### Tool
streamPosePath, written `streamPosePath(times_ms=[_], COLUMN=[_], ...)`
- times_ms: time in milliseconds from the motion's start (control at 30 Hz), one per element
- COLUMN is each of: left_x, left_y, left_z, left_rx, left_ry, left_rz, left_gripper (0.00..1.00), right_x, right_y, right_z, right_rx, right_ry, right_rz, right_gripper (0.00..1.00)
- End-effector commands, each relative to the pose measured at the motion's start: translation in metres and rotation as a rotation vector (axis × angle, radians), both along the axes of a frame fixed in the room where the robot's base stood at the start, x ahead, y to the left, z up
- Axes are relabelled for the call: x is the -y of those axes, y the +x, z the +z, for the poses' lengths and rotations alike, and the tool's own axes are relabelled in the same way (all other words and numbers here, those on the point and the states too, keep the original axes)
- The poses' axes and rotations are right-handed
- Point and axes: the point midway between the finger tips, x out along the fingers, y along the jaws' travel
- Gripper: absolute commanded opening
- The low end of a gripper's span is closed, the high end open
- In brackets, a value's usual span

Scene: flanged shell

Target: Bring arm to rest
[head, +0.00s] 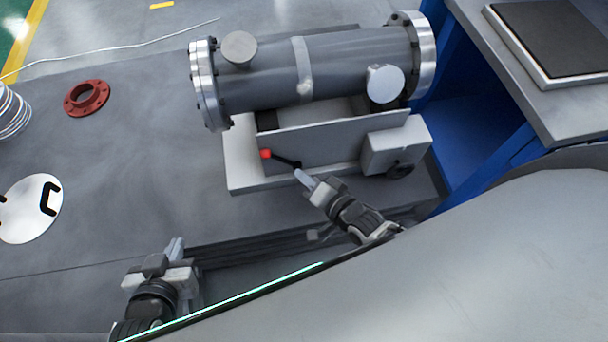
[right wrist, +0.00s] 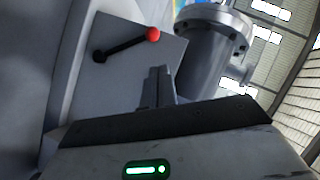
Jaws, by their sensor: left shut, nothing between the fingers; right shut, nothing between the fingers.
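My left gripper (head: 175,248) is at the lower left in the head view, shut and empty above the front edge of the grey table. My right gripper (head: 304,177) is shut and empty in front of the stand's front plate, close to the black lever (head: 286,161) with a red knob (head: 266,154). In the right wrist view the shut fingers (right wrist: 160,82) point towards the plate, with the lever's red knob (right wrist: 153,34) beyond them. Whether the right fingertips touch the lever cannot be told. The flanged shell (head: 335,68) lies horizontally on its light grey stand (head: 245,165).
A red flange ring (head: 73,103) and a white disc with black handles (head: 30,215) lie on the table (head: 130,180) at left. A blue-framed bench (head: 470,150) with a dark-topped plate (head: 560,35) stands at right. The table's middle left is clear.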

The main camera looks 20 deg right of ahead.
Motion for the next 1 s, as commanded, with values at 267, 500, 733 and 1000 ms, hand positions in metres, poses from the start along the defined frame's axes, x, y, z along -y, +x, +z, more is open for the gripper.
streamPosePath(times_ms=[267,500,733,1000], left_x=[0.0,0.0,0.0,0.0], left_y=[0.0,-0.002,-0.004,-0.004], left_z=[0.0,0.0,-0.001,-0.001], left_rx=[0.0,-0.004,-0.008,-0.009], left_ry=[-0.003,-0.003,-0.004,-0.003], left_rz=[0.003,0.003,0.003,0.003], left_gripper=[0.0,0.0,0.0,0.0], right_x=[0.0,-0.01,-0.013,0.016], right_y=[0.0,-0.001,-0.019,-0.066], right_z=[0.0,0.01,0.043,0.092], right_rx=[0.0,-0.056,-0.219,-0.416], right_ry=[-0.001,-0.109,-0.441,-0.773], right_rz=[0.0,0.051,0.218,0.422], right_gripper=[0.0,0.0,0.0,0.0])
